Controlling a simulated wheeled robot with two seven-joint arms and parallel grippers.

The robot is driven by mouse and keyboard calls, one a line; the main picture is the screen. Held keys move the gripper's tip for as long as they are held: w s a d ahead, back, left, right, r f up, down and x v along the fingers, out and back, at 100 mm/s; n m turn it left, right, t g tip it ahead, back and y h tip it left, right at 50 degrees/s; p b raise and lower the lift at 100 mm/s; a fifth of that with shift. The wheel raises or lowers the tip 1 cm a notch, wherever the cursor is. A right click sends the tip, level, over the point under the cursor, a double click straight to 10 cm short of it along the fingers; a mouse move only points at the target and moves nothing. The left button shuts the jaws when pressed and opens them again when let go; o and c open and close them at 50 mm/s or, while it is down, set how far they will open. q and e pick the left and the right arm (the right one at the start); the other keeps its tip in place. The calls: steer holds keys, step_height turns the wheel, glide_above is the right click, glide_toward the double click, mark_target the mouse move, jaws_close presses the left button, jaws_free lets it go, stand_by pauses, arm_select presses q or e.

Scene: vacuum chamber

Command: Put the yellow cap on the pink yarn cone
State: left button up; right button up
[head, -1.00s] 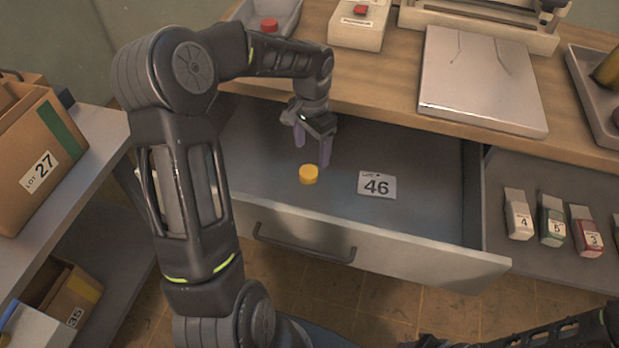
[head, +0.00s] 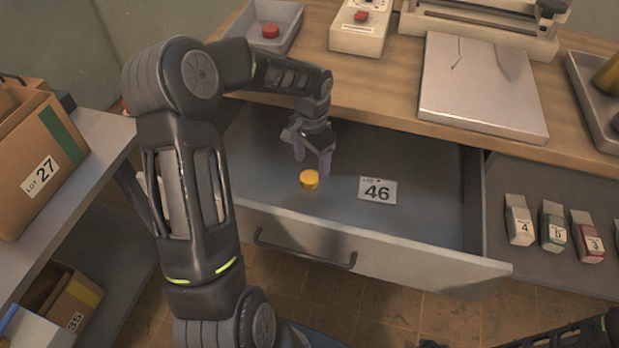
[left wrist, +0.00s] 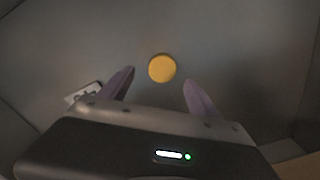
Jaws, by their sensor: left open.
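The yellow cap (head: 309,179) lies on the floor of the open drawer (head: 420,205), left of the card marked 46. My left gripper (head: 312,163) is open and empty, pointing down into the drawer just behind the cap. In the left wrist view the cap (left wrist: 162,68) shows ahead of the gap between the two purple fingers (left wrist: 159,76), with neither finger touching it. I see no pink yarn cone in either view. My right gripper is not in view; only part of my right arm shows at the bottom right.
The card marked 46 (head: 377,190) lies in the drawer. The drawer front with its handle (head: 304,252) stands nearest. Above are the wooden worktop (head: 385,95), a grey tray with a red object (head: 269,31) and a metal plate (head: 482,85). Small numbered containers (head: 553,227) stand right.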

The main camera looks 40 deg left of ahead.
mark_target(310, 176)
arm_select(q)
steer(key=f, duration=0.4)
steer(key=shift+s+a+f, duration=0.1)
steer(key=shift+a+f, duration=0.05)
steer(key=shift+a, duration=0.05)
stand_by(0.3)
steer(key=c, duration=1.4)
step_height(310, 176, up, 10)
stand_by(0.6)
